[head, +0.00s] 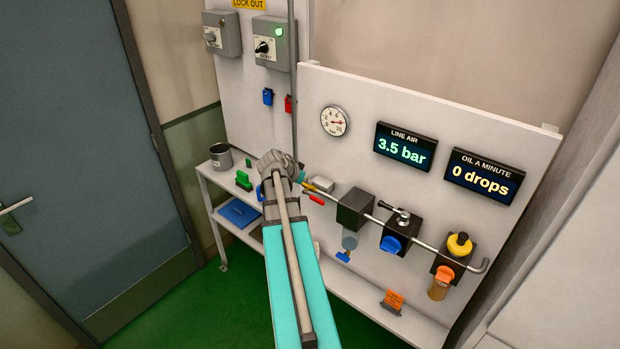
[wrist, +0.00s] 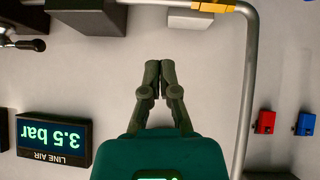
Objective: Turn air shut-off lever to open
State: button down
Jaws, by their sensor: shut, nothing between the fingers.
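A short red lever (head: 316,200) shows just right of my wrist in the head view, by the left end of the horizontal air pipe (head: 428,246). It slopes down to the right, roughly along the pipe. A yellow fitting (wrist: 212,6) sits on the pipe at the top edge of the wrist view; the lever does not show there. My gripper (wrist: 160,82) is shut and empty, in front of the bare panel and apart from the fitting. In the head view my arm mostly hides it. The line air display (head: 403,147) reads 3.5 bar.
A vertical pipe (wrist: 247,90) runs beside my gripper. Along the horizontal pipe are a black filter block (head: 355,209), a blue-knobbed block (head: 392,244) with a dark handle on top, and an oiler (head: 440,286). Red and blue padlocks (wrist: 265,121) hang beyond the vertical pipe.

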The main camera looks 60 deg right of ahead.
jog(key=shift+p+v, duration=0.65)
jog(key=shift+v, duration=0.6)
jog(key=shift+a, duration=0.1)
jog(key=w+a+f+n+t+y+b, duration=0.1)
jog(key=w+a+f+n+y+b, duration=0.25)
jog(key=a, duration=0.95)
jog(key=w+a+f+n+t+y+b, duration=0.1)
jog(key=w+a+f+n+b, duration=0.35)
jog(key=a, duration=0.75)
jog(key=a+f+n+y+b, duration=0.1)
jog(key=a+f+n, duration=0.2)
jog(key=a, duration=0.6)
jog(key=a+f+n+y+b, duration=0.1)
jog(key=a+f+n+y, duration=0.1)
jog(key=a, duration=0.7)
jog(key=a+f+n+y+b, duration=0.1)
jog(key=a+f+n, duration=0.3)
jog(key=a, duration=0.6)
jog(key=shift+w+f+n+b, duration=0.3)
jog(key=shift+n+b, duration=0.25)
jog(key=shift+n, duration=0.25)
